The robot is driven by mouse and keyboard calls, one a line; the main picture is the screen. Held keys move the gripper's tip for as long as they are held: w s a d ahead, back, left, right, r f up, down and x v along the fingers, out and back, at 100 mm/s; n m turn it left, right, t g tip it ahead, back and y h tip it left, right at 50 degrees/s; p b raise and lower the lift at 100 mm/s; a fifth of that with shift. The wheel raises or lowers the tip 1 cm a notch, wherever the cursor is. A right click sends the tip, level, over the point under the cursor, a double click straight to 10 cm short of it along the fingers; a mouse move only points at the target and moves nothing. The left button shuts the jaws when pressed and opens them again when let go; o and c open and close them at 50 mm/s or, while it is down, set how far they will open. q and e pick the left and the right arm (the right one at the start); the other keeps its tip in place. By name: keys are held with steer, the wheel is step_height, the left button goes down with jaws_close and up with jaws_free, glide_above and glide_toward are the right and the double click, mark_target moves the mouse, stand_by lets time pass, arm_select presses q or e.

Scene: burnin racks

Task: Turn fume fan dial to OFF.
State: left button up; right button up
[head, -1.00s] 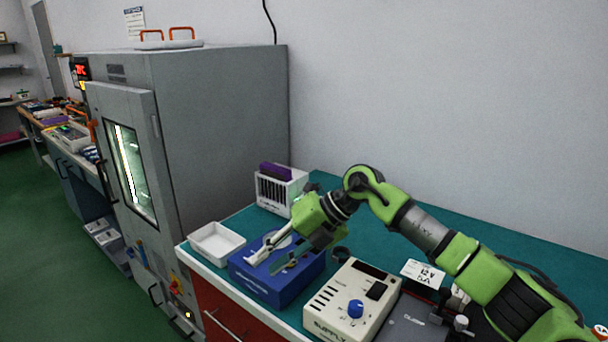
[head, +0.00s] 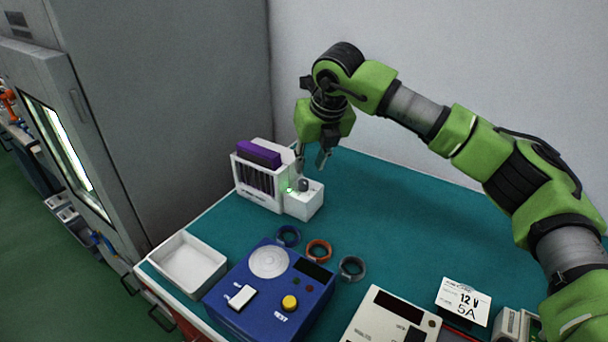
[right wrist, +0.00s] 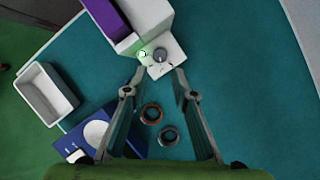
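The fume fan (head: 262,188) is a white slotted box with a purple block in its top, at the back left of the teal bench. A grey dial (head: 303,184) sits on the low white box at its right side, with a lit green lamp beside it. My right gripper (head: 311,162) points down, open and empty, just above and behind the dial. In the right wrist view the dial (right wrist: 160,55) lies beyond the fingertips, roughly between their lines, and looks untouched. The dial's markings are too small to read. My left gripper is out of view.
A white tray (head: 188,262) and a blue device (head: 262,315) with a yellow knob stand in front. Several wire coils (head: 319,250) lie on the bench. A cream supply unit (head: 365,322) is at the front. The teal surface right of the fan is clear.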

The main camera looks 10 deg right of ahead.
mark_target(304, 182)
steer(key=p+x, duration=0.1)
steer(key=x, duration=0.6)
steer(key=shift+w+r, duration=0.1)
steer(key=shift+w+a+f, duration=0.1)
steer(key=shift+f, duration=0.25)
steer(key=shift+w+f, duration=0.1)
steer(key=shift+f, duration=0.15)
steer(key=shift+w+f, duration=0.1)
steer(key=shift+f, duration=0.05)
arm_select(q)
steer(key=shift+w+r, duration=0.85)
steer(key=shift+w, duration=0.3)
arm_select(e)
jaws_close()
